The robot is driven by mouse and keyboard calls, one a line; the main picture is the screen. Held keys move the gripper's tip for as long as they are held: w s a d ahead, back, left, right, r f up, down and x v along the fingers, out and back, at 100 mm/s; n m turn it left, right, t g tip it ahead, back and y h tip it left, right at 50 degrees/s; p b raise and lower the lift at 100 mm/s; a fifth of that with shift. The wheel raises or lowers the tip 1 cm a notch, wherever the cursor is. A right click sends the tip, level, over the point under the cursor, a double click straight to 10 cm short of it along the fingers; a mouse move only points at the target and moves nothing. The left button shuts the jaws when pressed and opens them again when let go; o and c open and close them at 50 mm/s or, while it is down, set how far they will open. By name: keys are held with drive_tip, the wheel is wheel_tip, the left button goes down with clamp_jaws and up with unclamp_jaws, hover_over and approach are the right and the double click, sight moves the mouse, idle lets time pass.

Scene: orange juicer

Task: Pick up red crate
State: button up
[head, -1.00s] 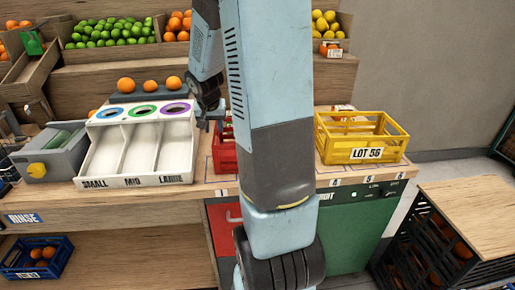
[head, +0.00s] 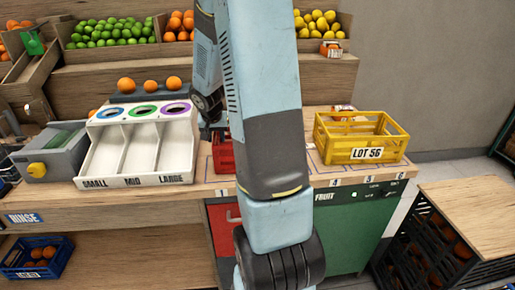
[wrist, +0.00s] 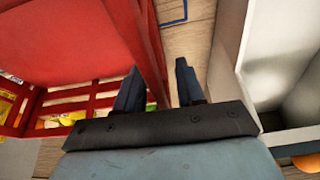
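The red crate (head: 223,155) stands on the bench between the white sorting tray and the yellow crate. In the head view my arm hides most of it. In the wrist view the red crate (wrist: 75,40) fills the left side, with its slatted wall at the lower left. My gripper (wrist: 158,68) is open at the crate's right edge. The left finger overlaps the red side, the right finger is over bare wood, and part of the crate's edge shows between them. I cannot tell whether either finger touches it. In the head view the fingers are hidden.
The white sorting tray (head: 135,180) stands close to the right of my gripper in the wrist view. A yellow crate (head: 360,155) marked LOT 56 stands on the bench's right. Three oranges (head: 149,85) sit behind the tray. Fruit bins line the back.

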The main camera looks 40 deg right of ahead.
drive_tip(key=shift+f, duration=0.25)
idle(0.3)
clamp_jaws()
idle(0.4)
